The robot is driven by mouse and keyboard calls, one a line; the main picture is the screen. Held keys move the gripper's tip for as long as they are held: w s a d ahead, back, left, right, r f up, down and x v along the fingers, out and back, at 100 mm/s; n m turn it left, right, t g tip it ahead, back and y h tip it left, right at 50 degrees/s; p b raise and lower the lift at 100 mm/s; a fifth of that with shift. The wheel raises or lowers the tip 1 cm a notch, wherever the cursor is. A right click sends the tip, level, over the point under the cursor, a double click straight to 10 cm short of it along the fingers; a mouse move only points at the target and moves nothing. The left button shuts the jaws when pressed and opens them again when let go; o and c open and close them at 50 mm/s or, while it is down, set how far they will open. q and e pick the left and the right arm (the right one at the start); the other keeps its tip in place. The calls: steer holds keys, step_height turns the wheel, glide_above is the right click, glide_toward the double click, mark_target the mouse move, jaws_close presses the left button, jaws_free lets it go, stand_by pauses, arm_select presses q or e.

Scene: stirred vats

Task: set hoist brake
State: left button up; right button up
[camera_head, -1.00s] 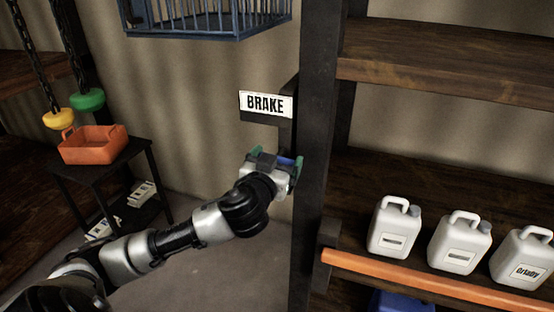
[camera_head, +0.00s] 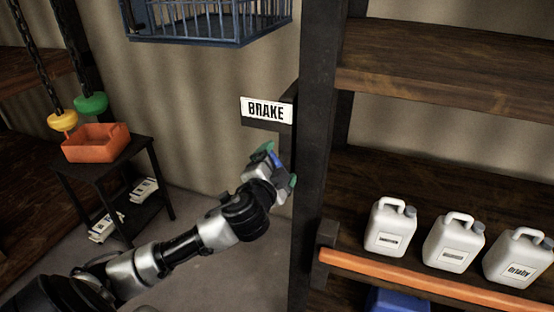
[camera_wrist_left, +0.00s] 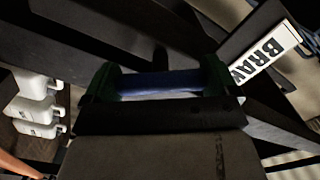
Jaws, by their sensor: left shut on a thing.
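A white sign reading BRAKE (camera_head: 266,110) is mounted beside the dark post. It also shows tilted at the right of the left wrist view (camera_wrist_left: 265,58). My left gripper (camera_head: 278,165) is below the sign, close to the post. Its green-tipped fingers are shut on a blue bar-like handle (camera_wrist_left: 160,82), which lies across between them in the left wrist view. Only a little blue of the handle (camera_head: 268,153) shows in the head view. How the handle joins its mount is hidden. My right gripper is not in view.
A dark post (camera_head: 318,120) and wooden shelves (camera_head: 450,55) stand on the right, with white jugs (camera_head: 390,228) behind an orange rail (camera_head: 430,285). A blue cage (camera_head: 195,20) hangs above. An orange bin (camera_head: 95,143) sits on a black stand at left, near hanging chains.

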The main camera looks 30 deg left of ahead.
arm_select(q)
steer(key=m+p, duration=0.2)
steer(key=m, duration=0.3)
steer(key=shift+r, duration=0.1)
steer(key=shift+m+p, duration=0.7)
steer(key=shift+m, duration=0.2)
steer(key=o, duration=0.7)
steer(key=shift+c, duration=0.2)
steer(key=b+v, duration=0.3)
steer(key=v, duration=0.8)
